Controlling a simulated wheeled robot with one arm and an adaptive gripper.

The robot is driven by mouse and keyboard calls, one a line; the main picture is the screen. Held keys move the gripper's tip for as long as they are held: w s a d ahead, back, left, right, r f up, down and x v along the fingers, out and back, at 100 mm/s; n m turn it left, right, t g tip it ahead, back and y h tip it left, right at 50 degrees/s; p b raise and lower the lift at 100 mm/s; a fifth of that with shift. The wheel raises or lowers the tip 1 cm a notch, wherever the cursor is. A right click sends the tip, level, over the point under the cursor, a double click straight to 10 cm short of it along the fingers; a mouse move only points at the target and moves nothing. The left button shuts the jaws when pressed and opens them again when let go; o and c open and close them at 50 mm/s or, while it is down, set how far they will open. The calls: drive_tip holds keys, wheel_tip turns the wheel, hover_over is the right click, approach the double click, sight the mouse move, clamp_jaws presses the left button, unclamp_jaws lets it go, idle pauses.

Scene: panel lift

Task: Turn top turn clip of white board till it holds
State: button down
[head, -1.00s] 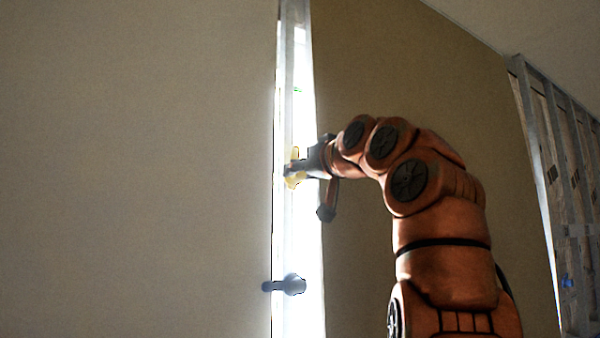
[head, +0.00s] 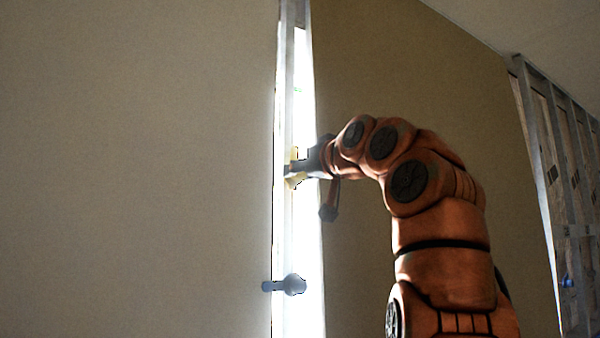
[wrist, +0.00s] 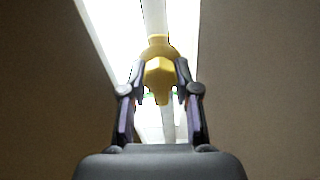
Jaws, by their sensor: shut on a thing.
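The top turn clip (head: 293,181) is yellow and sits on the pale upright strip in the bright gap between two large boards. It also shows in the wrist view (wrist: 159,68), with its knob between my fingers. My gripper (wrist: 160,88) is shut on this clip, one finger on each side. In the head view my gripper (head: 299,169) reaches it from the right and hides part of it. The left board (head: 140,170) looks pale beige in the shade. I cannot tell whether the clip overlaps its edge.
A second, grey clip (head: 285,285) sits lower on the same strip, pointing left across the left board's edge. A darker board (head: 365,70) stands right of the gap, behind my arm. An open stud frame (head: 552,150) stands at the far right.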

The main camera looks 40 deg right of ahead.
idle(0.7)
drive_tip(key=shift+f+n, duration=0.1)
drive_tip(key=shift+n, duration=0.8)
idle(1.3)
drive_tip(key=n+p, duration=0.1)
drive_tip(key=n, duration=0.2)
drive_tip(key=n+p, duration=0.1)
drive_tip(key=n, duration=0.4)
drive_tip(key=shift+a, duration=0.15)
drive_tip(key=n+p, duration=0.1)
drive_tip(key=n, duration=0.3)
drive_tip(key=shift+f+n+p, duration=0.1)
drive_tip(key=shift+n+p, duration=0.75)
drive_tip(key=shift+n, duration=1.65)
